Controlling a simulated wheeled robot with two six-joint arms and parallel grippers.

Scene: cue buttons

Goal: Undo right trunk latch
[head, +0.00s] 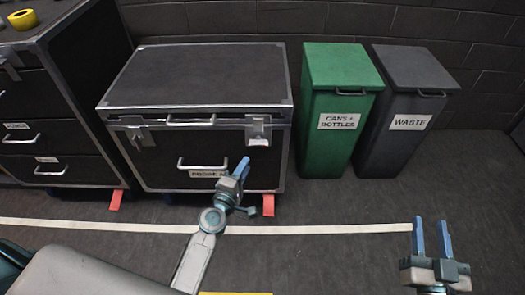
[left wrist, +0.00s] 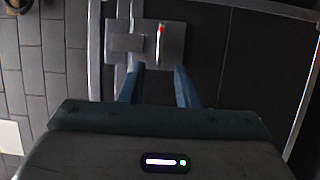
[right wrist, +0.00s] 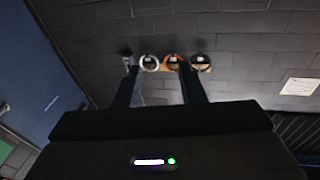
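The black trunk (head: 200,78) with metal edges and a "PROPS A" label stands closed against the wall. Its right latch (head: 258,131) is a silver plate on the front near the right corner; its left latch (head: 138,134) is near the left corner. I cannot tell the right latch's exact state. My left gripper (head: 241,168) is just below and in front of the right latch. In the left wrist view a latch plate (left wrist: 172,47) with a small red-tipped part lies just past my open, empty fingers (left wrist: 160,78). My right gripper (head: 432,238) is open and empty over the floor.
A green bin (head: 335,85) and a grey waste bin (head: 411,78) stand right of the trunk. A drawer cabinet (head: 50,100) with yellow tape (head: 23,19) stands left. A white line (head: 320,229) crosses the floor. The floor at right is clear.

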